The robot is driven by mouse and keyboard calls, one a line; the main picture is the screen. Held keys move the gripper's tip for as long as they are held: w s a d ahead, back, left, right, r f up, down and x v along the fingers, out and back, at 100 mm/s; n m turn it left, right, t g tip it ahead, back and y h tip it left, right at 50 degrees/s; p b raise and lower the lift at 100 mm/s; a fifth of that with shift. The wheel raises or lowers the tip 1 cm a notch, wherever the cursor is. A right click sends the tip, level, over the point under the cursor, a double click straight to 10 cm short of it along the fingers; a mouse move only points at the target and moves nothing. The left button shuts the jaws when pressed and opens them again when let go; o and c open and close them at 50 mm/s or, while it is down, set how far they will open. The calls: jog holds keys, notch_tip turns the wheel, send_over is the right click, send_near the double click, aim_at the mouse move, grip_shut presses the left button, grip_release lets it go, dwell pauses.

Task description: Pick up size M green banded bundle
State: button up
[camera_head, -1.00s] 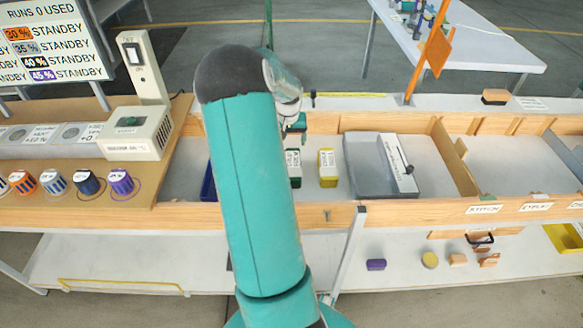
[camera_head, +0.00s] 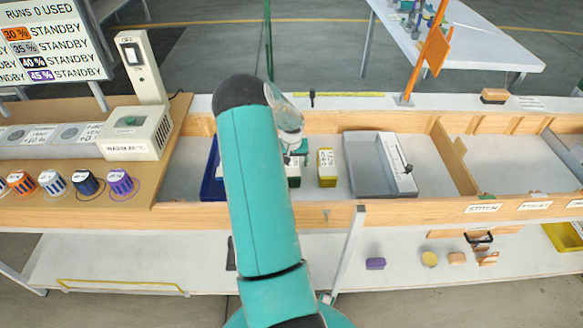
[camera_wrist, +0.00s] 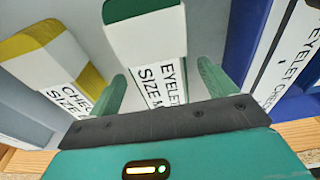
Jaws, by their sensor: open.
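The green banded bundle (camera_wrist: 155,55) is a white block with a green band, and its label reads "EYELET SIZE M" in the wrist view. In the head view only part of the green banded bundle (camera_head: 294,178) shows, with my arm and gripper hiding the rest. My gripper (camera_wrist: 161,84) is open, with one green finger on each side of the bundle in the wrist view. I cannot tell whether either finger touches it. In the head view, the hand sits right above the bundle.
A yellow banded bundle (camera_head: 326,167) stands close on the right, on the left in the wrist view (camera_wrist: 60,62). A blue bin (camera_head: 211,178) lies to the left. A grey tray (camera_head: 362,180) is farther right. Wooden bench edges (camera_head: 400,210) frame this bay.

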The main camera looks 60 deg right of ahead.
jog(key=shift+w+d+f, duration=0.1)
jog(key=shift+f, duration=0.8)
jog(key=c, duration=1.2)
jog(key=shift+c, duration=0.3)
jog(key=shift+r, duration=0.15)
